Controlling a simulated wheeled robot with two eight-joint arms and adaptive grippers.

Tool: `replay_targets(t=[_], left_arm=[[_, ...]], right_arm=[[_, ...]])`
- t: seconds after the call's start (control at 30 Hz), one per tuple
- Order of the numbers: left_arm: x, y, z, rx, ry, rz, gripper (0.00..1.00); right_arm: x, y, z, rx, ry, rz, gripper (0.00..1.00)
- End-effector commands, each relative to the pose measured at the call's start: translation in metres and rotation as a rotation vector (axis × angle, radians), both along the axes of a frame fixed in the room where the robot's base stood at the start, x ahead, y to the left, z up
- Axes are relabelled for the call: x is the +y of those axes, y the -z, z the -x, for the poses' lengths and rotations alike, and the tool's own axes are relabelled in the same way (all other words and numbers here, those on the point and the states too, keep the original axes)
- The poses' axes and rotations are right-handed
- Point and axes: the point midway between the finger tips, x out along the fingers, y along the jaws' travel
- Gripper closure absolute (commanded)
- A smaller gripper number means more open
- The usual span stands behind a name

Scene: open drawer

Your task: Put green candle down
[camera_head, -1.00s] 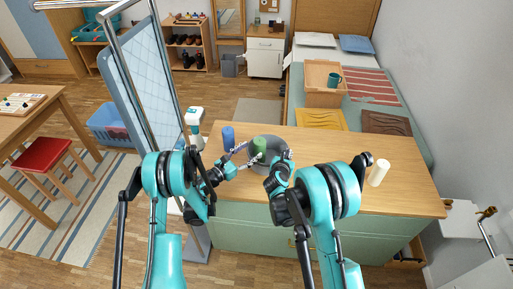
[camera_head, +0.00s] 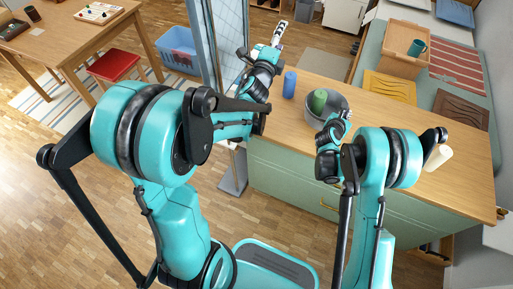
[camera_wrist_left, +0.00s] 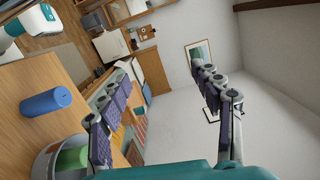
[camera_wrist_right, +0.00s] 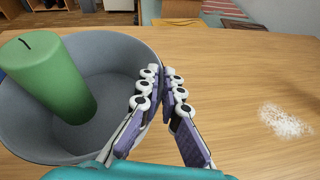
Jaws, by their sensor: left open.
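The green candle (camera_head: 318,101) stands inside the grey bowl (camera_head: 338,104) on the wooden counter.
A blue candle (camera_head: 289,84) stands left of the bowl. A wooden box with a teal mug (camera_head: 416,47) is behind.

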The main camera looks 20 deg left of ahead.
Motion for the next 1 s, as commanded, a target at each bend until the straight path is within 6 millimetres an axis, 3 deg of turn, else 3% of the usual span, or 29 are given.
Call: replay_targets(t=[0.13, 0.27, 0.47, 0.7, 0.83, 1.0], left_arm=[[0.009, -0.003, 0.045, 0.090, -0.106, 0.313, 0.35], [0.010, 0.009, 0.090, 0.178, -0.204, 0.587, 0.35], [-0.006, 0.046, 0.173, 0.333, -0.369, 0.993, 0.35], [-0.043, 0.097, 0.271, 0.527, -0.571, 1.382, 0.35], [-0.060, 0.115, 0.306, 0.602, -0.652, 1.501, 0.35], [-0.071, 0.126, 0.328, 0.649, -0.700, 1.569, 0.35]], right_arm=[[0.000, 0.000, 0.000, 0.001, 0.001, 0.000, 1.00], [0.000, 0.000, 0.000, 0.001, 0.001, 0.000, 1.00], [0.000, 0.000, 0.000, 0.001, 0.001, 0.000, 1.00], [0.000, 0.000, 0.000, 0.001, 0.001, 0.000, 1.00], [0.000, 0.000, 0.000, 0.001, 0.001, 0.000, 1.00], [0.000, 0.000, 0.000, 0.000, 0.000, 0.000, 1.00]])
